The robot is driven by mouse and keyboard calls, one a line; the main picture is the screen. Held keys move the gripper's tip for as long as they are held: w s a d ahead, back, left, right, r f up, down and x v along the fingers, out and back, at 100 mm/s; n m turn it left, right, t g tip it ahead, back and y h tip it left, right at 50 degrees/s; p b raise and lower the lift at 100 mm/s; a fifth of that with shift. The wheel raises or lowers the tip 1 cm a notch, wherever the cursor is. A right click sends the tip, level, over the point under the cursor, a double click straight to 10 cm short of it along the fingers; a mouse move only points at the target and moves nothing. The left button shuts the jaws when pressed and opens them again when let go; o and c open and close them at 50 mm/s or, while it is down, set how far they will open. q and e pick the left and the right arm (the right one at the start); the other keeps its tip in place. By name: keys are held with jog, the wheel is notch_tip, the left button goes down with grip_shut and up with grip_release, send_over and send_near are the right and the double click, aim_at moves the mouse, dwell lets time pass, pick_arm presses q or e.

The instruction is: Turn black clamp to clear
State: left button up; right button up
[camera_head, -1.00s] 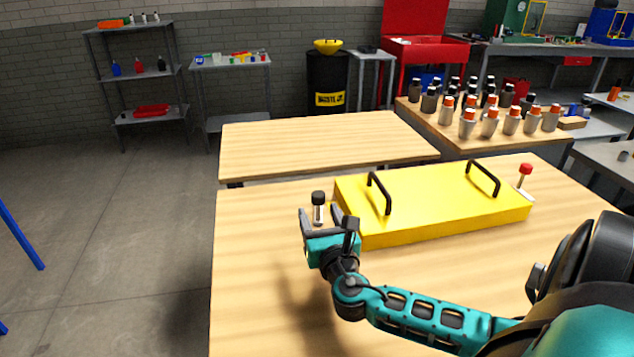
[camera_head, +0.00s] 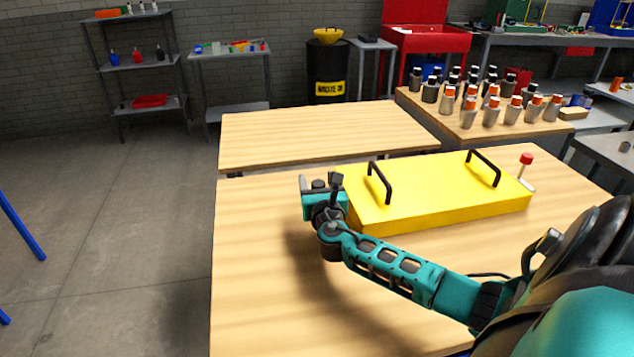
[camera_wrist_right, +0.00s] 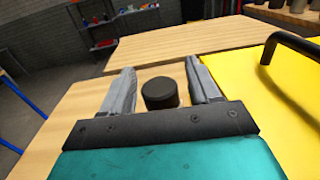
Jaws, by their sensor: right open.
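The black clamp knob (camera_head: 319,185) stands at the left end of the yellow chassis box (camera_head: 440,198). In the head view my right gripper (camera_head: 319,186) hides most of it and its pale stem. In the right wrist view the black knob (camera_wrist_right: 160,93) sits between the two grey fingers of my right gripper (camera_wrist_right: 161,85). The fingers are open, with a gap on each side of the knob. A red-topped clamp (camera_head: 526,165) stands at the right end of the box, tilted outward. My left gripper is not in view.
Two black handles (camera_head: 379,182) (camera_head: 484,168) rise from the top of the yellow box. The wooden table (camera_head: 260,290) is clear at the front left. Several capped bottles (camera_head: 490,108) stand on a table behind.

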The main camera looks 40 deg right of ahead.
jog(key=shift+w+d, duration=0.15)
jog(key=shift+w, duration=0.1)
jog(key=shift+c, duration=0.4)
jog(key=c, duration=0.9)
jog(key=shift+f+n+t+y+b, duration=0.15)
jog(key=shift+n+t+y+b, duration=0.6)
jog(key=shift+n+y, duration=0.6)
jog(key=shift+a+n+t+y, duration=0.25)
jog(key=shift+y, duration=0.6)
jog(key=o, duration=1)
